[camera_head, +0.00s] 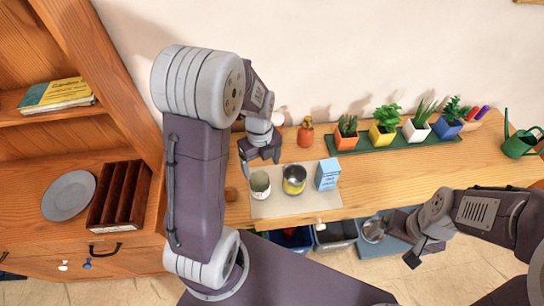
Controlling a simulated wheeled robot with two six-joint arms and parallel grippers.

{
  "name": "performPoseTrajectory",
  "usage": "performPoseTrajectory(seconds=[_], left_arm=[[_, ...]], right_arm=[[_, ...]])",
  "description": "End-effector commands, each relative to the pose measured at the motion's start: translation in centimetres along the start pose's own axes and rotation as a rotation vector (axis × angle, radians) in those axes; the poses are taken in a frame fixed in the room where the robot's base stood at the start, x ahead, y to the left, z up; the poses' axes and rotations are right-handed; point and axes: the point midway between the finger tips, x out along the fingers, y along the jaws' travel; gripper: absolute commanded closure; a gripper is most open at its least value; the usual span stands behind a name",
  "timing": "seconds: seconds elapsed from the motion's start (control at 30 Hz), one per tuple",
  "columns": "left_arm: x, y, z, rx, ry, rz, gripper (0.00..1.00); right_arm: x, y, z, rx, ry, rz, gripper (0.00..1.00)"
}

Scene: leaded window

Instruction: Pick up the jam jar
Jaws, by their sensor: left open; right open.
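I cannot tell for sure which thing is the jam jar. A pale green and white round container (260,184) and a yellow container with a dark open top (294,181) stand on a light mat (292,207) on the wooden table. A small orange-brown vessel (305,134) stands further back. My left gripper (261,160) is open and empty, pointing down above and behind the pale container, apart from it as far as I can see. My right gripper (419,250) is open in front of the table's front edge, away from these things.
A blue carton (327,175) stands at the mat's right end. Several potted plants line a green strip (385,143) at the back right, with a green watering can (520,143) beyond. Bins (335,233) sit below the front edge. A wooden cabinet (130,75) stands left.

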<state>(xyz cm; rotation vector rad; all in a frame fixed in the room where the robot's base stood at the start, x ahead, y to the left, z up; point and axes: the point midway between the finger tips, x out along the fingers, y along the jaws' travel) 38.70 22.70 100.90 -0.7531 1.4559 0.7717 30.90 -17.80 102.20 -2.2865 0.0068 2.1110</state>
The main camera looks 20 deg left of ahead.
Motion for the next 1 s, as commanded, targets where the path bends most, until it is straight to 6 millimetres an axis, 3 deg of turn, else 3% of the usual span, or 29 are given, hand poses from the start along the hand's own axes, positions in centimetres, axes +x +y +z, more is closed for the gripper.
performPoseTrajectory(seconds=[0.13,0.33,0.53,0.8,1.0], left_arm=[[0.5,0.1,-0.1,-0.002,0.001,0.002,0.18],[3.5,0.1,-0.1,-0.002,0.003,0.003,0.18],[4.4,0.0,0.0,-0.003,0.001,0.001,0.18],[8.8,-0.1,0.1,-0.003,0.002,0.002,0.18],[9.2,-0.2,0.2,-0.003,-0.001,-0.001,0.18]], right_arm=[[0.1,0.0,0.1,0.0,-0.001,0.0,0.07],[0.0,0.0,0.1,0.0,-0.001,0.0,0.07],[-0.1,0.0,0.0,0.0,0.0,0.0,0.07],[-0.5,0.0,0.0,0.0,0.0,0.0,0.07],[-0.4,0.0,0.0,0.0,0.0,0.0,0.07]])
